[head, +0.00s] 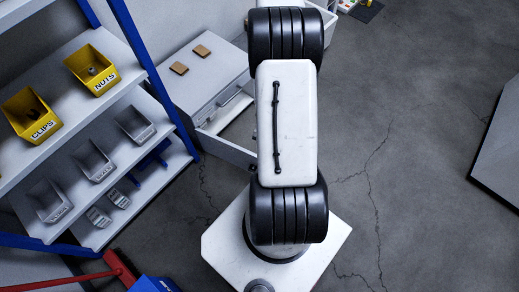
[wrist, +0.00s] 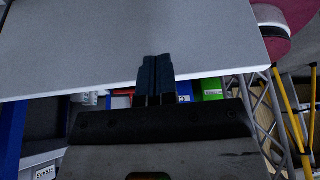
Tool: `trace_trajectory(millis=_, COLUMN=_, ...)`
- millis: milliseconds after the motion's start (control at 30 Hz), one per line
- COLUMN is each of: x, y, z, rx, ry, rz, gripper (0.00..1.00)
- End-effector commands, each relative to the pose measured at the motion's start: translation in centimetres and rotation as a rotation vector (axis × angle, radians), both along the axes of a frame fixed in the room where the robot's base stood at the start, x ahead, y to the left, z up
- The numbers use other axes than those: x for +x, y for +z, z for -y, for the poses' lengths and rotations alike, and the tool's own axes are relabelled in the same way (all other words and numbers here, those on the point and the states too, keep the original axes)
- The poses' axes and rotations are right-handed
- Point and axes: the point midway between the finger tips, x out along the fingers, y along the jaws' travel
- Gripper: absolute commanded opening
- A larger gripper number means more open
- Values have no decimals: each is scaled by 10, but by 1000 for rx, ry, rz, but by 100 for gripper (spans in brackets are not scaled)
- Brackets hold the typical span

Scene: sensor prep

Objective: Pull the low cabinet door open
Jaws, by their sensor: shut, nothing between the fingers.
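The low white cabinet (head: 205,70) stands left of my arm in the head view, with two small tan squares on its top. A pale panel (head: 226,148), which looks like its door, stands out from the near front corner at a wide angle. The panel's right end passes behind my arm, and its handle cannot be made out. My gripper (wrist: 155,60) shows in the wrist view with its dark fingers together and nothing between them. Its tips overlap a large pale flat surface (wrist: 130,35); I cannot tell what it is or whether they touch. My arm hides the gripper in the head view.
A blue-framed shelf rack (head: 140,50) with yellow bins (head: 92,70) and grey bins stands at the left. A red broom (head: 118,268) lies near the lower left. Cracked grey floor (head: 410,120) is clear to the right, up to a dark-edged platform (head: 503,150).

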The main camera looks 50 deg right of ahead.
Motion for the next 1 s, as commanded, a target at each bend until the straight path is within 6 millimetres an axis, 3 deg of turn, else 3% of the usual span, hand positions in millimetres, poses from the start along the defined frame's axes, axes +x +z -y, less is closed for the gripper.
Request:
trace_trajectory(millis=400, x=-5, y=0, z=-19, rx=0, ry=0, rz=0, gripper=0)
trace_trajectory(millis=1000, x=-6, y=0, z=-23, rx=0, ry=-1, rz=0, gripper=0)
